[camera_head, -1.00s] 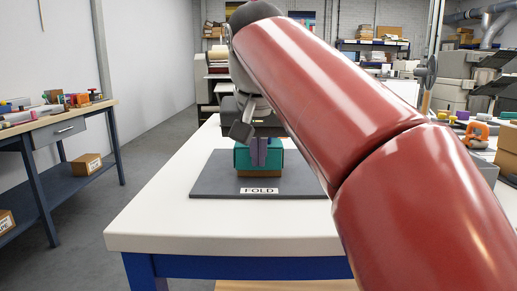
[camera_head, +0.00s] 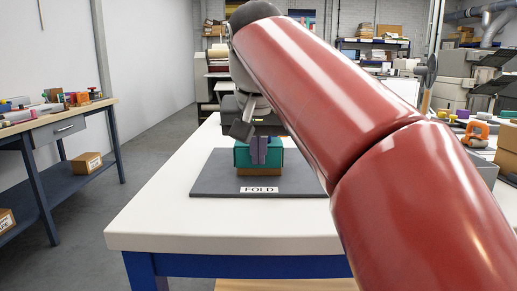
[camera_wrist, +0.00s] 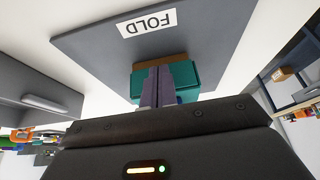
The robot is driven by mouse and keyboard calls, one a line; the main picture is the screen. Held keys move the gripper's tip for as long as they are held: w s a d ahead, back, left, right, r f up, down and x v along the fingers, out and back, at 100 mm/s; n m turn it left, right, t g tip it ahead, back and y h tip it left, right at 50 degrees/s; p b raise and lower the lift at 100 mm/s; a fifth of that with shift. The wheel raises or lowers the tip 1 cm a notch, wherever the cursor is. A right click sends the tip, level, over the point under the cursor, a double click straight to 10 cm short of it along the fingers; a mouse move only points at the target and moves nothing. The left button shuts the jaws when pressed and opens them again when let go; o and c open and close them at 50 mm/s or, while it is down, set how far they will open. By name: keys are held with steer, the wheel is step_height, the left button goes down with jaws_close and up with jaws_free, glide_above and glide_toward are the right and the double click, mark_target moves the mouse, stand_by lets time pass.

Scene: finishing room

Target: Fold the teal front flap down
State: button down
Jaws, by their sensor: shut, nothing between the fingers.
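A small brown box with teal flaps sits on the dark grey mat marked FOLD. The teal front flap (camera_head: 242,157) hangs over the upper part of the box's front face, with the brown cardboard (camera_head: 260,172) showing below it. My gripper (camera_head: 259,162) is shut and empty, its purple-grey fingers pointing down in front of the flap. In the wrist view the fingers (camera_wrist: 158,85) overlap the teal flap (camera_wrist: 184,74); I cannot tell whether they touch it. They hide the middle of the flap.
The grey mat (camera_head: 212,182) lies on a white table (camera_head: 165,215) with free room to its left and front. My red arm covers the table's right side. A side bench (camera_head: 60,128) with several objects stands at left.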

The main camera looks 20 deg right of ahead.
steer(key=shift+s, duration=0.1)
steer(key=shift+s+a, duration=0.35)
steer(key=shift+s, duration=0.5)
step_height(320, 180, up, 4)
steer(key=p, duration=0.3)
steer(key=shift+f, duration=0.25)
step_height(320, 180, up, 4)
steer(key=shift+r+p, duration=0.25)
steer(key=shift+p, duration=0.1)
